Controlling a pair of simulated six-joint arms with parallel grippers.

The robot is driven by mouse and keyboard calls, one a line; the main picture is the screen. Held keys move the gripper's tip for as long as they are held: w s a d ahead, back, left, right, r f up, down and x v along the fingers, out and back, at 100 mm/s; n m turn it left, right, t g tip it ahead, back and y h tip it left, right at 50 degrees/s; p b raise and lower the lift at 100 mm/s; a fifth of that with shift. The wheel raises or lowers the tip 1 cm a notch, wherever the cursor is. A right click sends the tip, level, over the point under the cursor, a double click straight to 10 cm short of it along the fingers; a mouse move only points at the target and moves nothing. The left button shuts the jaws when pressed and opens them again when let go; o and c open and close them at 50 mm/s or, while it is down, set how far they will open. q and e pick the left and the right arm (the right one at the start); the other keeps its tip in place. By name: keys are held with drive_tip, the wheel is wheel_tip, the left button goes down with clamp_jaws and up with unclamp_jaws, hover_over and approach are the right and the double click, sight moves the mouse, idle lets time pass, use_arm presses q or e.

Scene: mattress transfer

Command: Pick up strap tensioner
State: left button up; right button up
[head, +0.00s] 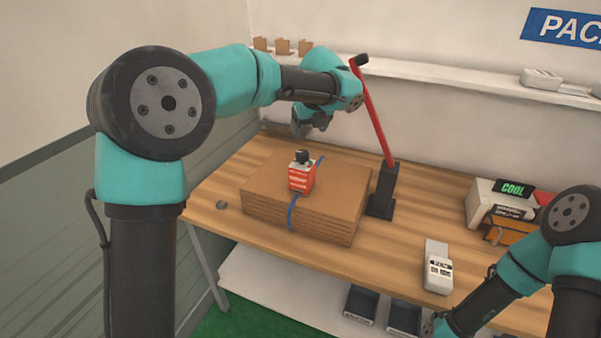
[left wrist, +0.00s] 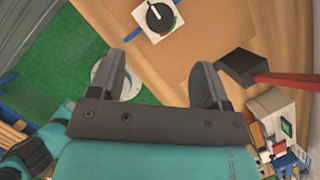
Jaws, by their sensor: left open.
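The strap tensioner, seemingly the red-orange block with a black knob (head: 301,176), sits on top of a stack of flat brown cardboard (head: 340,190). A blue strap (head: 292,213) runs over the stack and down its front side. My left gripper (head: 311,124) is above and behind the tensioner, apart from it and empty. In the left wrist view my open fingers (left wrist: 160,72) frame bare cardboard and floor. The tensioner's knobbed top (left wrist: 158,17) shows beyond the fingertips at the top edge. My right arm shows at the lower right, with its gripper outside the picture.
A black post with a red lever (head: 375,115) stands right of the stack. A white handheld device (head: 438,269) lies near the table's front edge. A white printer-like box (head: 485,199) stands further right. A shelf (head: 440,79) runs along the back wall.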

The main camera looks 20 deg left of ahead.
use_arm(q)
drive_tip(key=o, duration=0.5)
drive_tip(key=shift+o, duration=0.2)
drive_tip(key=shift+d, duration=0.1)
